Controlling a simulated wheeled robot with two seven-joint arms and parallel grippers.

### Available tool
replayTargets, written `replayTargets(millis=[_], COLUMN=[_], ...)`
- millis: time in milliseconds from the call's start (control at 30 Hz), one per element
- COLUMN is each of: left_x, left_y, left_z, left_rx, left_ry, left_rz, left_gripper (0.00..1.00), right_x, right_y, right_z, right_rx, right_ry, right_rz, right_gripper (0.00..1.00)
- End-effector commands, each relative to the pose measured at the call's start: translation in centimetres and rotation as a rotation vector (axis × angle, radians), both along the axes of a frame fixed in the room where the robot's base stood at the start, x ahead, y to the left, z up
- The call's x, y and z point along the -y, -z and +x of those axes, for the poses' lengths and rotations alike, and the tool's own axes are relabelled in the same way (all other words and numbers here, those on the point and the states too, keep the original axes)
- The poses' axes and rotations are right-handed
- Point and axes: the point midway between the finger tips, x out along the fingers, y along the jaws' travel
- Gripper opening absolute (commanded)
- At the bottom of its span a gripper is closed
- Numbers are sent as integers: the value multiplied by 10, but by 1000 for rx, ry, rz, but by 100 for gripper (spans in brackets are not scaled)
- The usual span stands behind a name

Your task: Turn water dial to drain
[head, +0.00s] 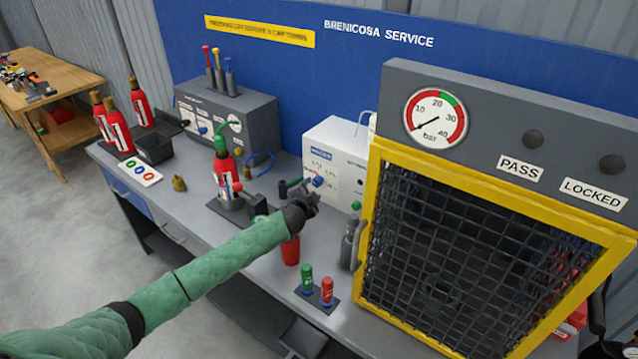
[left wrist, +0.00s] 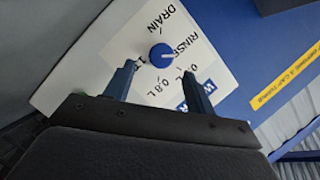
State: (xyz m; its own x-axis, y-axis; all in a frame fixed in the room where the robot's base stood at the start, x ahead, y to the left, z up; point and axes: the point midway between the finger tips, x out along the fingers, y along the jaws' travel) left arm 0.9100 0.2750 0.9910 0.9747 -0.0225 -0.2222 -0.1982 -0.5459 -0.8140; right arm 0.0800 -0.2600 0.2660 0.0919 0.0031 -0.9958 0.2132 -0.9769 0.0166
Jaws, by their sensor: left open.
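The blue water dial (head: 318,181) is on the front of the white water unit (head: 335,150) at the back of the bench. In the left wrist view the dial (left wrist: 161,56) is a round blue knob with a short white mark pointing right in the picture. The words DRAIN and RINSE stand on the panel (left wrist: 110,48) above and right of it. My left gripper (head: 307,198) is open in front of the unit. In the left wrist view its two fingers (left wrist: 159,72) stand either side of the dial's line, with the dial beyond their tips and nothing held.
A yellow-framed mesh cage (head: 375,220) stands close on the right. A red extinguisher (head: 226,175) stands to the left of the gripper. A red cup (head: 290,250) is below my forearm, and green and red bottles (head: 317,288) stand at the front edge.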

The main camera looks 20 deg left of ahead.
Motion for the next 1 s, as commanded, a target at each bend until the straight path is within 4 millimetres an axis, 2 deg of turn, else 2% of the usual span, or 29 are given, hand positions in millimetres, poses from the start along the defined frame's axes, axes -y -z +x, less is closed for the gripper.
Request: replayTargets(millis=[33,200,400,833,867,1000], left_x=[0,1,1,1,1,1], left_y=[-3,3,9,13,13,13], left_z=[8,30,49,56,56,56], left_rx=[-1,-1,0,-1,-1,-1], left_ry=[-2,-1,0,0,0,0], left_rz=[0,0,-1,-1,-1,-1], left_gripper=[55,55,55,55,53,26], right_x=[0,0,0,-2,-2,-2], right_y=[-8,-18,-25,-27,-27,-27], right_z=[-1,-1,-1,-1,-1,-1], right_rx=[-1,-1,-1,0,0,0], right_ry=[0,0,0,1,1,1], right_rz=[0,0,0,2,2,2], right_gripper=[57,57,57,57,57,57])
